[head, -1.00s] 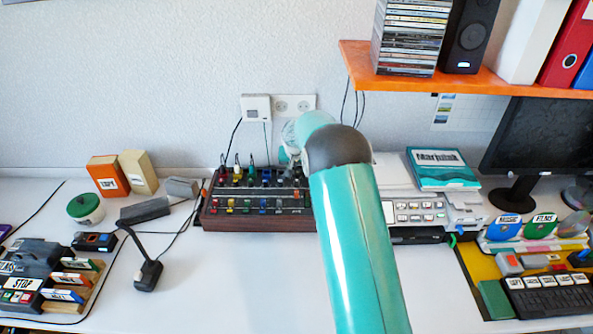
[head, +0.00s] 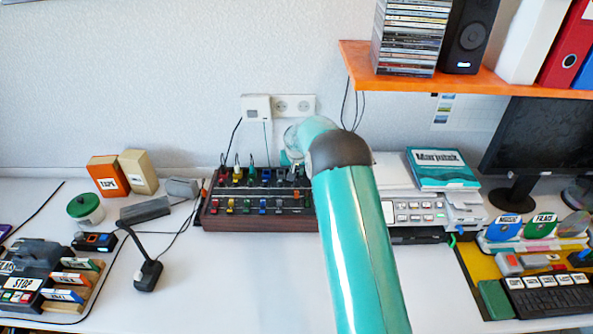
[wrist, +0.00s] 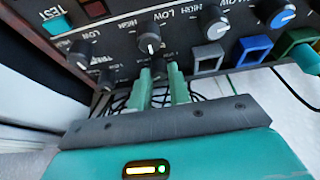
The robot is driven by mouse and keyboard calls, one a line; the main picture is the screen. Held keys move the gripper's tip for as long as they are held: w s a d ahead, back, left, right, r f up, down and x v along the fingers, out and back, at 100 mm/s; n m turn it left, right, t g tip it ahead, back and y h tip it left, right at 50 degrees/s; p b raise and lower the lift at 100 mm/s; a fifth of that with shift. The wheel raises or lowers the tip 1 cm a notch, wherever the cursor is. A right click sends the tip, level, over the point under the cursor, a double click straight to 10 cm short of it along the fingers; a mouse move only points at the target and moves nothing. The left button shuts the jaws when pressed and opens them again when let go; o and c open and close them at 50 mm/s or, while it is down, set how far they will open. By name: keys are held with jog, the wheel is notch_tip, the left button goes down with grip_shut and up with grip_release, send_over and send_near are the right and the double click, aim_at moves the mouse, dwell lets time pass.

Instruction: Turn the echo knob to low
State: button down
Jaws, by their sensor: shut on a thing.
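The dark mixer panel (head: 235,222) stands at the back of the desk, partly behind my arm. It fills the top of the wrist view (wrist: 115,20), with its lettering upside down. My gripper (wrist: 160,70) has its two green fingers up against the panel, shut on a small dark knob (wrist: 159,69) between the fingertips. The fingers hide much of that knob, and I cannot read its name or where it points. Another black knob (wrist: 149,43) with a white mark sits just beyond, near HIGH and LOW lettering. My gripper is hidden in the head view.
A grey knob (wrist: 215,27) and a blue-capped knob (wrist: 282,17) are to the right on the panel. Grey (wrist: 207,60) and blue (wrist: 255,48) frame-like parts line its edge. Cables lie close below. The desk in front of the mixer is clear.

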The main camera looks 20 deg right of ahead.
jog(key=n+y, duration=0.1)
jog(key=n, duration=0.3)
jog(key=shift+d, duration=0.1)
jog(key=c, duration=1.3)
grip_release()
jog(key=m+h, duration=0.1)
jog(key=m, duration=0.3)
jog(key=shift+n+t, duration=0.3)
jog(key=s+a+f+v, duration=0.1)
jog(key=s+v, duration=0.1)
jog(key=v, duration=0.8)
jog(key=s+a+f+v, duration=0.1)
jog(key=s+v, duration=0.1)
jog(key=v, duration=0.9)
jog(key=s+a+f+v, duration=0.1)
jog(key=s+v, duration=0.1)
jog(key=v, duration=0.9)
jog(key=shift+s+a, duration=0.15)
